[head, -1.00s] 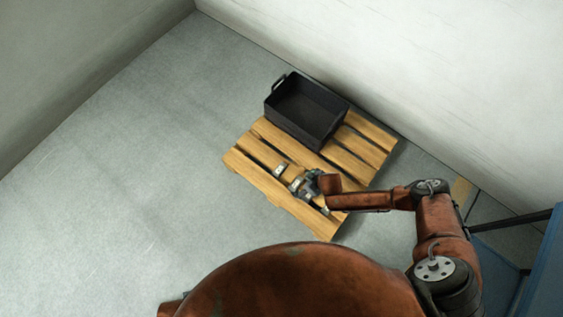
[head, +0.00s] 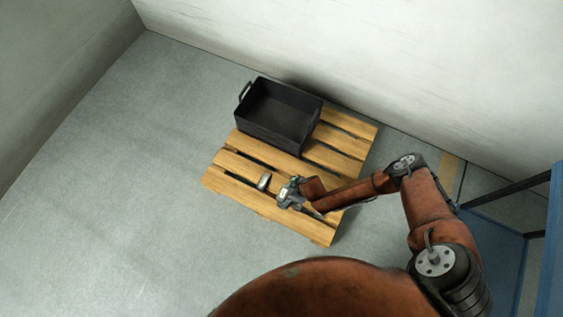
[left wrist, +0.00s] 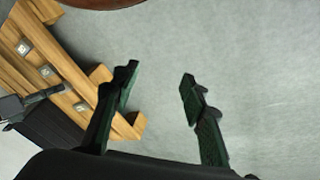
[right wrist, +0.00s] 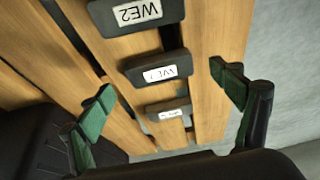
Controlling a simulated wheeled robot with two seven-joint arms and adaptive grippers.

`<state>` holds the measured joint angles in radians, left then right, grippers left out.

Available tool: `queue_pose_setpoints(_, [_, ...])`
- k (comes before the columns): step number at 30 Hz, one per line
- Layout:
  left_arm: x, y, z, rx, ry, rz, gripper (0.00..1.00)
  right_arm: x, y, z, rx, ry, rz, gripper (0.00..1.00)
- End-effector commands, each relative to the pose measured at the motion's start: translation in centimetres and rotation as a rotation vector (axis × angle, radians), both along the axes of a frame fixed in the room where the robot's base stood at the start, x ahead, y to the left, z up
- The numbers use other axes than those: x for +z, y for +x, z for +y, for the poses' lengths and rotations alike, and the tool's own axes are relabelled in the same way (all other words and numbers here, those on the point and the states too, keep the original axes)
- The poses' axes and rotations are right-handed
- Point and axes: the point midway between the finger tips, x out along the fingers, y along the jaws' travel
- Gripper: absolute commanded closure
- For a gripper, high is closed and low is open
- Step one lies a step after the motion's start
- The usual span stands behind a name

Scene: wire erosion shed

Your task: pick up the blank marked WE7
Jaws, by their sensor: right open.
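Several dark blanks with white labels lie in a row on a wooden pallet. In the right wrist view the middle blank (right wrist: 158,68) has an upside-down label that seems to read WE7. The blank marked WE2 (right wrist: 137,13) is above it in the picture, and a third blank (right wrist: 167,108) with an unreadable label is below it. My right gripper (right wrist: 162,82) is open, its fingers either side of the middle blank in the picture; contact cannot be told. In the head view my right gripper (head: 286,197) covers part of the row. My left gripper (left wrist: 158,80) is open and empty.
The slatted pallet (head: 232,190) stands on grey floor. An open black crate (head: 262,135) sits on its far part, against the wall side. A blue frame (head: 535,230) stands at the right. The floor left of the pallet is clear.

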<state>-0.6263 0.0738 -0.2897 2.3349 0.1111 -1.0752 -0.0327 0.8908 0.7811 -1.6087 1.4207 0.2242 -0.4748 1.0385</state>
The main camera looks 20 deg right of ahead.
Motion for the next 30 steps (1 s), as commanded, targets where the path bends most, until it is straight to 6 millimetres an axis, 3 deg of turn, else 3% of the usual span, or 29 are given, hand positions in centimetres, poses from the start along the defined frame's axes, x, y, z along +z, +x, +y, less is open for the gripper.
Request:
queue_pose_setpoints(1, [-1.2, 0.3, -0.5, 0.002, -0.013, -0.02, 0.6, -1.1, 0.0, 0.2, 0.001, 0.0, 0.005, 0.15])
queue_pose_setpoints(6, [-2.4, 1.8, -1.6, 0.016, -0.046, -0.092, 0.6, -2.1, 0.5, 0.6, 0.001, 0.001, 0.003, 0.15])
queue_pose_setpoints(17, [-2.5, 2.4, -1.9, 0.022, -0.056, -0.12, 0.6, -2.1, 0.8, 0.6, 0.0, 0.001, 0.0, 0.15])
queue_pose_setpoints(30, [-2.5, 2.4, -1.9, 0.021, -0.056, -0.119, 0.6, -2.2, 0.7, 0.6, 0.0, 0.0, 0.0, 0.45])
